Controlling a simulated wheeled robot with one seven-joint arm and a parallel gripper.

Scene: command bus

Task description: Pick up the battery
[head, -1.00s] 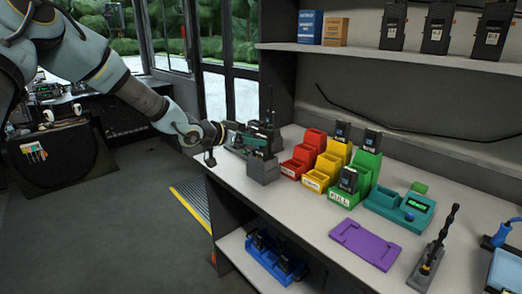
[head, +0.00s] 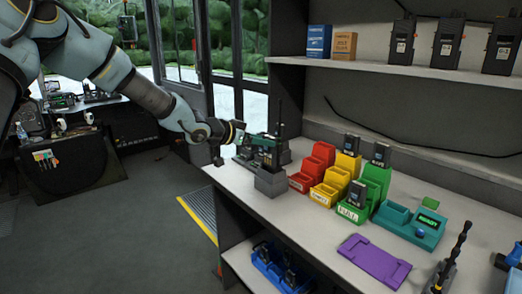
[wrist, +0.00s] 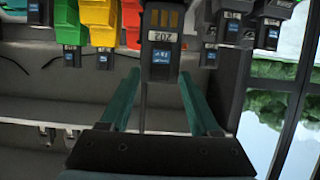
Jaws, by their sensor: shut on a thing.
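My gripper (head: 265,144), with teal fingers, is at the far left end of the workbench (head: 290,222), close above a dark grey block (head: 270,182). In the wrist view my gripper (wrist: 160,78) has one finger on each side of a dark battery (wrist: 162,52). It is shut on this battery, which has a white label that reads 202, upside down. In the head view the held battery is mostly hidden by the fingers and cannot be made out clearly.
Dark handheld radios stand close by in the wrist view (wrist: 231,28). Red (head: 314,166), yellow (head: 333,184) and green (head: 373,184) bins stand to the right. A teal charger (head: 412,226) and a purple tray (head: 374,258) lie farther right. The front middle of the bench is bare.

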